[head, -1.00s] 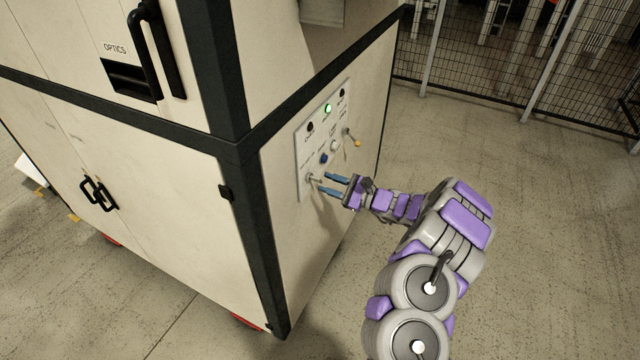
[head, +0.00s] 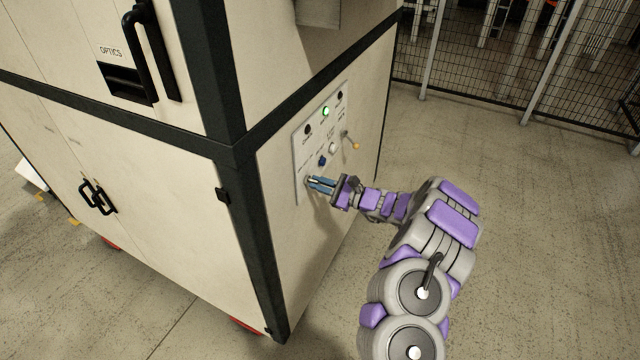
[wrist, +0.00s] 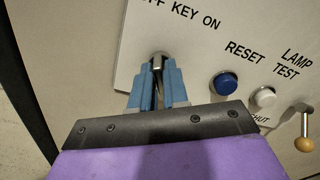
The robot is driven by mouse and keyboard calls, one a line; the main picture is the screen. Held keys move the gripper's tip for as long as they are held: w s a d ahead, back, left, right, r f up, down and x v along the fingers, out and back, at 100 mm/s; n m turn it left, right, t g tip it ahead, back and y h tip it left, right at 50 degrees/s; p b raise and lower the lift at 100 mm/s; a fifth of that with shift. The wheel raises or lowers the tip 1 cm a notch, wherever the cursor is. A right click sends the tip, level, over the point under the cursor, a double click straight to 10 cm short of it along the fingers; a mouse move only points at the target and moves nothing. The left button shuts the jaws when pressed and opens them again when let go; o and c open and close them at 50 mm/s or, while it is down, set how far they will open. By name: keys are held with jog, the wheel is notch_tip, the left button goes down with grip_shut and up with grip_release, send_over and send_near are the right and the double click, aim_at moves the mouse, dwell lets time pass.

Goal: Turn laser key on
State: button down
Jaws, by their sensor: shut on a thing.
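The laser key (wrist: 158,62) is a small metal key in the panel, under the lettering "KEY ON" in the wrist view. My gripper (wrist: 158,90) has its blue fingers closed around the key, which shows between the tips. In the head view my gripper (head: 312,182) reaches the lower left corner of the white control panel (head: 301,150). The fingers hide most of the key there. The first part of the label is cut off at the top of the wrist view, and I cannot tell the key's exact angle.
Right of the key are a blue reset button (wrist: 227,84), a white lamp test button (wrist: 264,98) and a lever with an orange knob (wrist: 303,144). A green light (head: 326,112) glows higher on the panel. Open floor lies right of the cabinet, with a mesh fence (head: 480,70) behind.

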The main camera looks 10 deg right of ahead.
jog(key=shift+a+r, duration=0.1)
jog(key=shift+r, duration=0.1)
dwell(0.3)
jog(key=m+p, duration=0.2)
jog(key=m, duration=0.1)
jog(key=shift+w+r+m, duration=0.1)
jog(key=shift+w+m, duration=0.05)
jog(key=shift+m, duration=0.25)
jog(key=m+p, duration=0.1)
jog(key=m, duration=0.3)
jog(key=shift+m+p, duration=0.3)
jog(key=shift+p, duration=0.1)
jog(key=shift+w+m+p, duration=0.1)
jog(key=shift+m+p, duration=0.35)
jog(key=shift+m, duration=1.25)
jog(key=c, duration=1.2)
grip_release()
jog(key=shift+f, duration=0.25)
